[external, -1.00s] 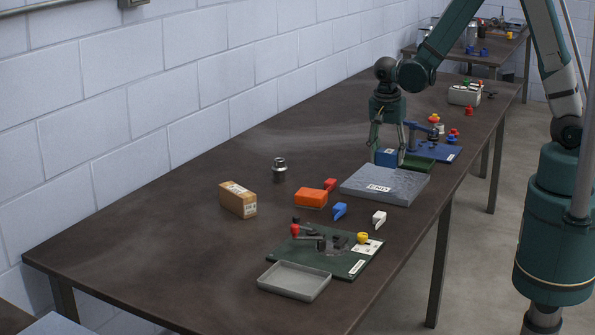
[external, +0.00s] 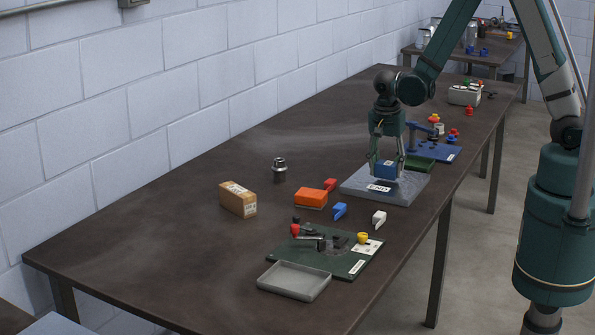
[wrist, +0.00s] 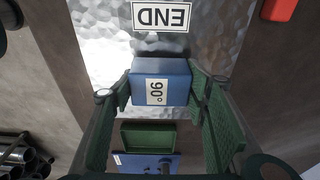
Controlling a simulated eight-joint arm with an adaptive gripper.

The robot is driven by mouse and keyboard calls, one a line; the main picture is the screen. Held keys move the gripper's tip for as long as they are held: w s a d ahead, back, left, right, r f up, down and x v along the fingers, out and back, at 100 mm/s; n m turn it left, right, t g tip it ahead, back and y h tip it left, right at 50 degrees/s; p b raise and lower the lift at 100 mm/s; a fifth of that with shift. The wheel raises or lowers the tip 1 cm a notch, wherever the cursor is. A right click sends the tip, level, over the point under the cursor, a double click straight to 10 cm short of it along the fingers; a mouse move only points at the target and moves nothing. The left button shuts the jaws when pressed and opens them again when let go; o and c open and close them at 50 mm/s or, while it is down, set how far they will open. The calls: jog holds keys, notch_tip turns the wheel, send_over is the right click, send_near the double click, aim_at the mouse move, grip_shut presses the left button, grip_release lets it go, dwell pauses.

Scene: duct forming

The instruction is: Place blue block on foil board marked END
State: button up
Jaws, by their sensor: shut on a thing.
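The blue block (external: 386,170) is held between the fingers of my gripper (external: 387,172), over the far part of the foil board. In the wrist view the blue block (wrist: 160,82) carries a white 90° label and sits between the two green fingers of my gripper (wrist: 163,88). The grey foil board (external: 360,187) lies flat on the table with its END label (external: 380,188) towards the near side. The END label (wrist: 161,16) is beyond the block in the wrist view. I cannot tell whether the block touches the board.
A green block or tray (external: 420,164) and a blue board with a fixture (external: 440,152) lie behind the foil board. An orange block (external: 311,198), blue clip (external: 340,210) and white clip (external: 379,218) lie in front. The table's left side is mostly clear.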

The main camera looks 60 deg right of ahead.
aim_at(386, 165)
jog(key=shift+f, duration=0.45)
jog(key=shift+f, duration=0.1)
jog(key=o, duration=1)
jog(key=shift+o, duration=0.2)
jog(key=shift+r, duration=0.25)
jog(key=shift+a+r+p, duration=0.1)
jog(key=shift+a+r, duration=0.2)
jog(key=shift+r, duration=1.65)
jog(key=shift+a+r+p, duration=0.15)
jog(key=shift+a+r, duration=0.2)
jog(key=shift+r, duration=1.6)
jog(key=shift+a+r+p, duration=0.1)
jog(key=shift+a+r, duration=0.2)
jog(key=shift+r, duration=1.65)
jog(key=shift+s, duration=0.1)
